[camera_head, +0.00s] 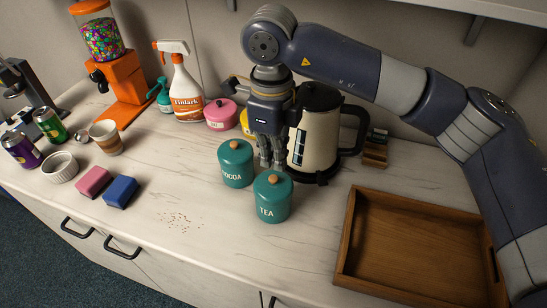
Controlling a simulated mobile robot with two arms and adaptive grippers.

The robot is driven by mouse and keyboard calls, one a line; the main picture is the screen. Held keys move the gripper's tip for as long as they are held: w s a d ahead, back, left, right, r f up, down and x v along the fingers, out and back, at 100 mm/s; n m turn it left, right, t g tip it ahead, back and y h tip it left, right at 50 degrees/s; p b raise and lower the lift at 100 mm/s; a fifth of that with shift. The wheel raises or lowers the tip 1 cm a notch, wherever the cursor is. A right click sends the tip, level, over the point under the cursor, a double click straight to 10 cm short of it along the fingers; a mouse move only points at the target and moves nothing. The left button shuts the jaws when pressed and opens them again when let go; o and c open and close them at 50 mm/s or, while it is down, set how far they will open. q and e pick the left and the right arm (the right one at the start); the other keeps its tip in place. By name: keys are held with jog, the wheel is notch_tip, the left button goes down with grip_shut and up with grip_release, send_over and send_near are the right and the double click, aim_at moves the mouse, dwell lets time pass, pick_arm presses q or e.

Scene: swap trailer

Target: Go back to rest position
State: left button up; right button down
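My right gripper (270,150) points down at the counter, behind the teal COCOA canister (235,165) and the teal TEA canister (272,198). Its fingers are partly hidden behind the canisters, and I cannot tell whether they are open or shut. A cream and black kettle (318,130) stands just to the right of the gripper. My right arm reaches in from the right, above the kettle and the wooden tray (347,245). My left gripper is not in view.
A spray bottle (186,90), a pink canister (220,115) and an orange candy dispenser (122,85) stand at the back. Cans, a paper cup (106,137), a white bowl (60,167), and pink (93,181) and blue (120,191) sponges are at left. Crumbs (179,221) lie front centre.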

jog(key=shift+r+p, duration=0.6)
jog(key=shift+r, duration=1)
